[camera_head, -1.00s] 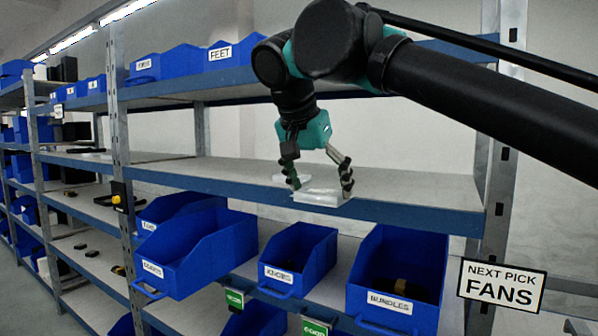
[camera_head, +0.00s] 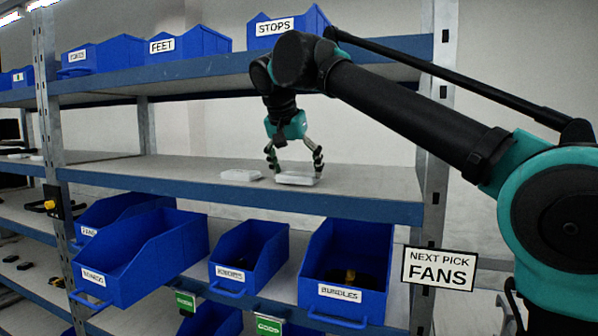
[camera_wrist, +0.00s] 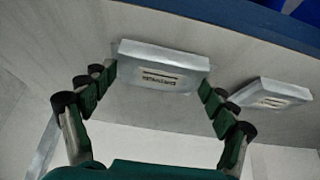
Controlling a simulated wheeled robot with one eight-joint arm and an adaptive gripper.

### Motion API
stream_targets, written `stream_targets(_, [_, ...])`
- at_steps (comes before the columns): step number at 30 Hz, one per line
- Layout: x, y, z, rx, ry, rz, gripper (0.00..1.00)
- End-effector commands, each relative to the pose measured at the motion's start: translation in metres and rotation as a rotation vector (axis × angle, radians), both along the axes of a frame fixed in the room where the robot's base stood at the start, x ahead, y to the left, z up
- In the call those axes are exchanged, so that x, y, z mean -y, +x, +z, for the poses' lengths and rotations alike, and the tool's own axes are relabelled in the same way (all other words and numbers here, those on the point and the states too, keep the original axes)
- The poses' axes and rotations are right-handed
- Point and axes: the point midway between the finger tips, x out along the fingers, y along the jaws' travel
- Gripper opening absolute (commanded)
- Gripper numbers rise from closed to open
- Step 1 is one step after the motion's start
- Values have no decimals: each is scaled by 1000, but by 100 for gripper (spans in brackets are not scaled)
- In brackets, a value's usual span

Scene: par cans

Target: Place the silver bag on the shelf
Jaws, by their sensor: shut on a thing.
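The silver bag (camera_head: 297,179) is a flat pale packet with a small printed label. My gripper (camera_head: 294,163) points down and is shut on it. In the wrist view the bag (camera_wrist: 163,68) sits between the two green-and-black fingers, which meet its left and right sides. It is at the middle shelf (camera_head: 350,195), near the front edge. I cannot tell whether its underside rests on the board. A similar silver bag (camera_head: 240,175) lies flat on the shelf just left of it, and shows at right in the wrist view (camera_wrist: 270,94).
Blue bins, including the knobs bin (camera_head: 247,260) and bundles bin (camera_head: 343,275), stand on the level below. Labelled blue bins (camera_head: 188,44) line the level above. A grey upright (camera_head: 432,130) and a "Next pick fans" sign (camera_head: 439,269) are at right. The shelf left of the bags is clear.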

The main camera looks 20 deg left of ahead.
Motion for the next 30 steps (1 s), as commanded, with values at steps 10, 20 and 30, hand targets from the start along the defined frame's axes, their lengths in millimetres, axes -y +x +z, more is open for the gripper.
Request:
stream_targets(10, [1, 18, -6, 0, 1, 0, 55])
stream_targets(20, [1, 17, -8, 0, 1, 0, 100])
stream_targets(30, [1, 17, -6, 0, 1, 0, 100])
